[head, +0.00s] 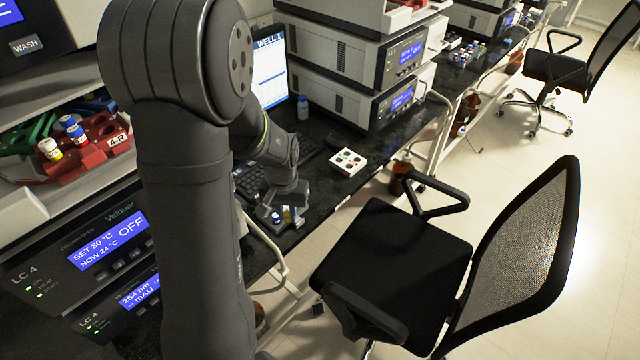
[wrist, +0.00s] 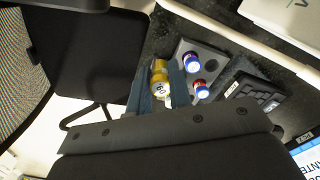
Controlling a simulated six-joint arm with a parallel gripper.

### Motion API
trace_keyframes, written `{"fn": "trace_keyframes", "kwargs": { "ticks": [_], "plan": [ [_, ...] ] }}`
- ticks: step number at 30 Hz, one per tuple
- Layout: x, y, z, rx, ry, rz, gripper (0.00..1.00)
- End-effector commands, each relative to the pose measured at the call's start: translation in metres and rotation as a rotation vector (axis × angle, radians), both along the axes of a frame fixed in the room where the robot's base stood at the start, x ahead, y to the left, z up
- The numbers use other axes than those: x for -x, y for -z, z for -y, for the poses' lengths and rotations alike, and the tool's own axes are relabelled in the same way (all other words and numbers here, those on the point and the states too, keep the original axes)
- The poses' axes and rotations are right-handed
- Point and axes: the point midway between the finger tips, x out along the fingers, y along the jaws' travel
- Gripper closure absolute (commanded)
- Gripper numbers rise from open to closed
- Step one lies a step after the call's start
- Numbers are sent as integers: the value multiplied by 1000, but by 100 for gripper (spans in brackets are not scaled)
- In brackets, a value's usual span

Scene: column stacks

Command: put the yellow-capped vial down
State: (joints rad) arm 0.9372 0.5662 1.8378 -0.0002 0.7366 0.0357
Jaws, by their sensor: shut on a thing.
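The yellow-capped vial (wrist: 159,78) shows in the wrist view between the two dark fingers of my gripper (wrist: 158,86), which is shut on it. A grey rack (wrist: 214,62) with round holes is right beside the fingers, to the right in that view. The fingers partly hide the rack and vials there, and I cannot tell whether the held vial touches anything.
A keyboard (head: 247,182) and a lit monitor (head: 270,72) are behind my gripper. A white block with holes (head: 348,162) lies to the right on the bench. A red rack (head: 104,140) with vials is on the left shelf. An office chair (head: 400,250) stands at the bench.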

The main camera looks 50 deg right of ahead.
Motion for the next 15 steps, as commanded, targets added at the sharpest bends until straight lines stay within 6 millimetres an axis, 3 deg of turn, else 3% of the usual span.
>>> {"fn": "trace_keyframes", "kwargs": {
  "ticks": [1, 6, 9, 15],
  "plan": [
    [-2, -5, 25, 2, 35, 2, 100],
    [-5, -21, 93, 2, 75, 1, 100],
    [-4, -28, 127, 2, 77, 1, 100],
    [2, -39, 171, -1, 77, 0, 100]
  ]
}}
